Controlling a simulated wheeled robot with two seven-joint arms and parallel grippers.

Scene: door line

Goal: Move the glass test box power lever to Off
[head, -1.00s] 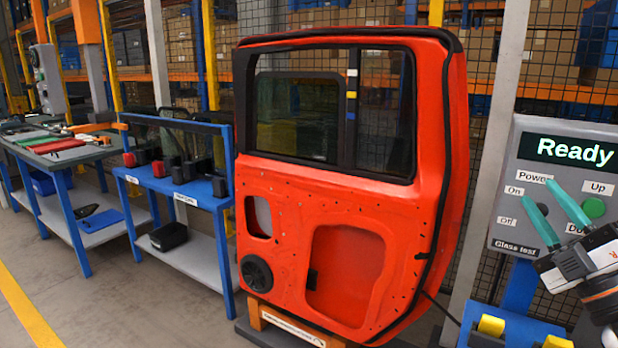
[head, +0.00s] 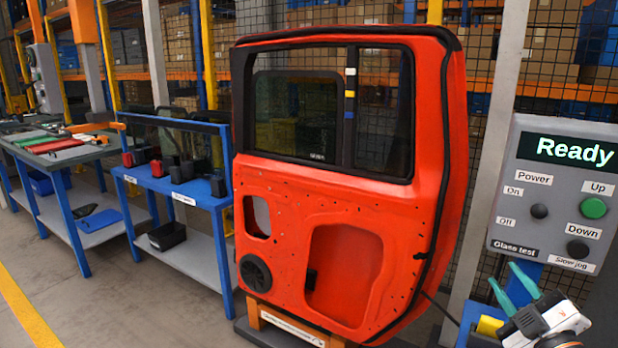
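The glass test box (head: 553,135) is a grey panel at the right edge of the head view, with a lit "Ready" display. Its power lever (head: 539,211) shows as a dark round knob under the "Power" label, to the right of the "On" and "Off" labels and roughly between their heights. I cannot tell from it which way the lever is set. My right gripper (head: 504,273) is below the panel, its teal fingers apart with nothing between them. It does not touch the lever. My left gripper is out of view.
A green Up button (head: 593,208) and a black Down button (head: 578,249) sit right of the lever. A large red door (head: 290,195) stands left of the box. Yellow blocks (head: 489,326) on a blue support are beside my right gripper. Blue workbenches (head: 180,190) stand farther left.

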